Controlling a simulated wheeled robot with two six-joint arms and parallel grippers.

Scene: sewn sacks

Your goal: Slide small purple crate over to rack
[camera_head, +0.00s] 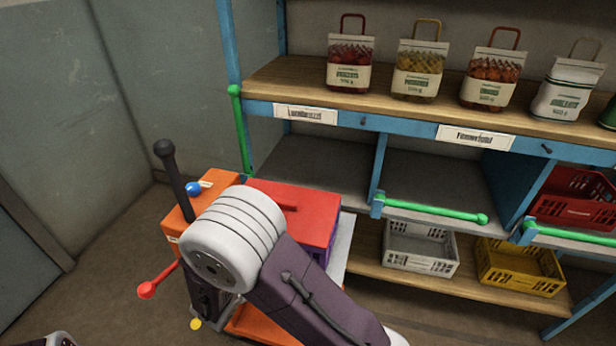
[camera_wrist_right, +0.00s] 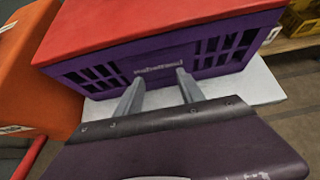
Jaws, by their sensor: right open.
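The small purple crate (camera_wrist_right: 165,62) has a red lid (camera_wrist_right: 140,22) and sits on a pale flat plate (camera_wrist_right: 255,82). In the head view the lid (camera_head: 297,212) shows behind my arm, with a sliver of purple crate wall (camera_head: 322,254) below it. My right gripper (camera_wrist_right: 157,79) is open, its two fingers pointing at the crate's near wall, just below the label. I cannot tell whether the tips touch it. In the head view my arm hides the gripper. The blue-framed rack (camera_head: 229,45) stands behind and to the right. My left gripper is out of view.
An orange machine with a black lever (camera_head: 172,170) and a red-knobbed handle (camera_head: 148,289) stands left of the crate. Green bars (camera_head: 430,209) front the rack's middle bays. A grey crate (camera_head: 420,250) and a yellow crate (camera_head: 520,268) fill part of the lower shelf. Sacks stand on top.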

